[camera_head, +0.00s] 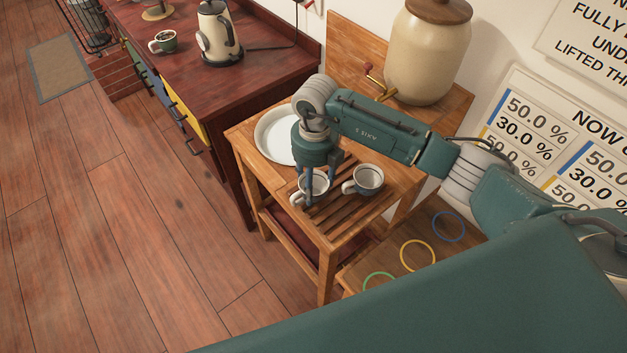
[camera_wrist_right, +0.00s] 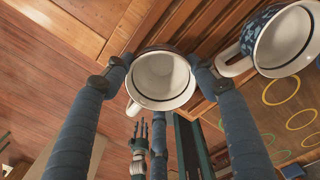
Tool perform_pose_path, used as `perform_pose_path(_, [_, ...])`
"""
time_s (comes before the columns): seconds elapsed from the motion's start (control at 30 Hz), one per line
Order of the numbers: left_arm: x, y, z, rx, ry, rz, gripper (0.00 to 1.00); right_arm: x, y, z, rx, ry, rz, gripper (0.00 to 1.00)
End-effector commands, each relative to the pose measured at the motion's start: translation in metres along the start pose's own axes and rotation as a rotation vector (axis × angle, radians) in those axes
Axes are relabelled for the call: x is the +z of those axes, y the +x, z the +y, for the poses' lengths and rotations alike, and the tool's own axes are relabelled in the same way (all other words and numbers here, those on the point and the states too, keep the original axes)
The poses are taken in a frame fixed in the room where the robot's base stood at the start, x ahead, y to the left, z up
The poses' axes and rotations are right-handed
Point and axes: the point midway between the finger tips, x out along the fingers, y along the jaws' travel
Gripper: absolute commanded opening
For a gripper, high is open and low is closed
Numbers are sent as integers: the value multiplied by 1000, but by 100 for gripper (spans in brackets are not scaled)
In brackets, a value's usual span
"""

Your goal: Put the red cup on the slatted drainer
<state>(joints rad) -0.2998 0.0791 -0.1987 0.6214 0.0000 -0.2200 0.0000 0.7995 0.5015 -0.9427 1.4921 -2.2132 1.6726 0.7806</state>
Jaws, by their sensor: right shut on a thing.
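My right gripper (camera_head: 318,184) is shut on a pale cup (camera_head: 314,186), also in the right wrist view (camera_wrist_right: 161,78) with fingers either side. A second pale cup (camera_head: 367,179), blue-patterned outside in the wrist view (camera_wrist_right: 287,40), stands close right on the slats. A small gripper-like shape (camera_wrist_right: 139,140), perhaps my left gripper, shows low there; its state is unclear.
A white basin (camera_head: 274,135) sits behind my gripper on the stand. A large stoneware crock (camera_head: 428,50) stands at the back right. A dark red counter (camera_head: 262,73) holds a kettle (camera_head: 217,32) and another cup (camera_head: 163,42). The front slats are free.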

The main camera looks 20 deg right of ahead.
Motion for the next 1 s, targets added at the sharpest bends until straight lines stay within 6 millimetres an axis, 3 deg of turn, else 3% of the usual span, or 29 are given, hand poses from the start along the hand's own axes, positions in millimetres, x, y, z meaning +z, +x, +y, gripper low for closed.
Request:
perform_pose_path(0.17, [0,0,0,0,0,0,40,0,-1,0,0,0,-1,26])
perform_pose_path(0.2, [0,0,0,0,0,0,40,0,-1,0,0,0,-1,61])
perform_pose_path(0.3, [0,0,0,0,0,0,40,0,-1,0,0,0,-1,79])
perform_pose_path(0.67, [2,0,-2,-2,3,-3,40,0,-5,0,0,0,-1,79])
perform_pose_path(0.77, [2,0,-2,-1,2,-3,40,2,-17,0,0,0,-5,79])
perform_pose_path(1.0, [1,0,-1,-1,2,-2,40,2,-68,0,1,-1,-5,79])
